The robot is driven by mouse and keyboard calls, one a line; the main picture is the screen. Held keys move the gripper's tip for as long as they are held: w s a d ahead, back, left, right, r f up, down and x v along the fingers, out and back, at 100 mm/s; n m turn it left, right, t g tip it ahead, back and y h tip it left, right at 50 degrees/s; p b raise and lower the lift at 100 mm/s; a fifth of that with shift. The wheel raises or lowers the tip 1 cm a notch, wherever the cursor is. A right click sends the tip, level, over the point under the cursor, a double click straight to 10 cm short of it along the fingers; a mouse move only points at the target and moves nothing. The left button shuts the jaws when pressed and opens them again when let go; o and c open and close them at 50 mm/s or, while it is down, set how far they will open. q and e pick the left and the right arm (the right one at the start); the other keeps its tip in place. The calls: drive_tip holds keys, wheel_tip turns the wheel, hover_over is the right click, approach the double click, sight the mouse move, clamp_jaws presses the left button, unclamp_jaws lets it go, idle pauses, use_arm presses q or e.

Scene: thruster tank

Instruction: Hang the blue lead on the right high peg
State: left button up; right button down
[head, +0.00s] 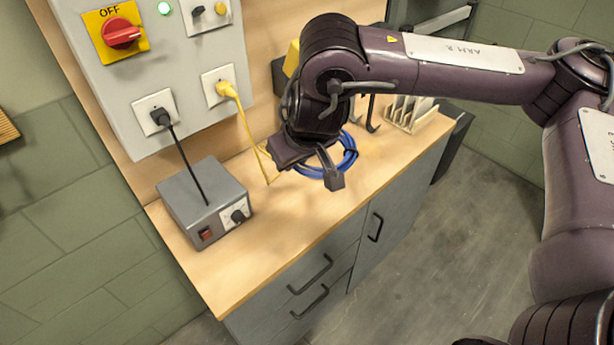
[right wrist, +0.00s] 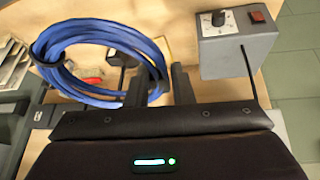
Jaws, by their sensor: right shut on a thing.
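The blue lead is a coiled ring. It shows beside and below my right gripper (head: 310,167) in the head view, its right side (head: 350,152) visible over the worktop. In the right wrist view the coil (right wrist: 62,38) fills the upper left, and its right side runs between the fingers of my right gripper (right wrist: 158,80). The gripper is shut on the lead. A dark hook (head: 372,125) shows behind the arm in the head view; I cannot tell if it is the right high peg. My arm hides much of the back board. My left gripper is not in view.
A grey box (head: 203,205) with a knob and red switch stands on the worktop (head: 262,230) at left. A yellow lead (head: 247,125) and a black lead hang from the wall panel (head: 120,75). A slotted rack (head: 408,113) stands at the back right. The front worktop is clear.

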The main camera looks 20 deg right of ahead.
drive_tip(key=w+a+r+n+t+y+p, duration=0.1)
drive_tip(key=w+a+r+n+t+p, duration=0.15)
drive_tip(key=r, duration=0.95)
drive_tip(key=w+a+r+n+t+y+p, duration=0.15)
drive_tip(key=r+n, duration=0.25)
drive_tip(key=r, duration=0.8)
drive_tip(key=w+a+r+n+t+y+p, duration=0.1)
drive_tip(key=r+n+t+y+p, duration=0.2)
drive_tip(key=r, duration=0.9)
drive_tip(key=s+d+r+n+t+y+p, duration=0.1)
drive_tip(key=s+d+r+n+y, duration=0.2)
drive_tip(key=r, duration=0.9)
drive_tip(key=s+d+r+n+t+y+p, duration=0.15)
drive_tip(key=s+r, duration=0.35)
drive_tip(key=r, duration=0.6)
drive_tip(key=s+d+r+n+t+y+p, duration=0.1)
drive_tip(key=s+r+n+y+p, duration=0.2)
drive_tip(key=r, duration=0.9)
drive_tip(key=w+a+f, duration=0.2)
drive_tip(key=w+a, duration=0.1)
drive_tip(key=w, duration=0.6)
drive_tip(key=shift+w+a, duration=0.4)
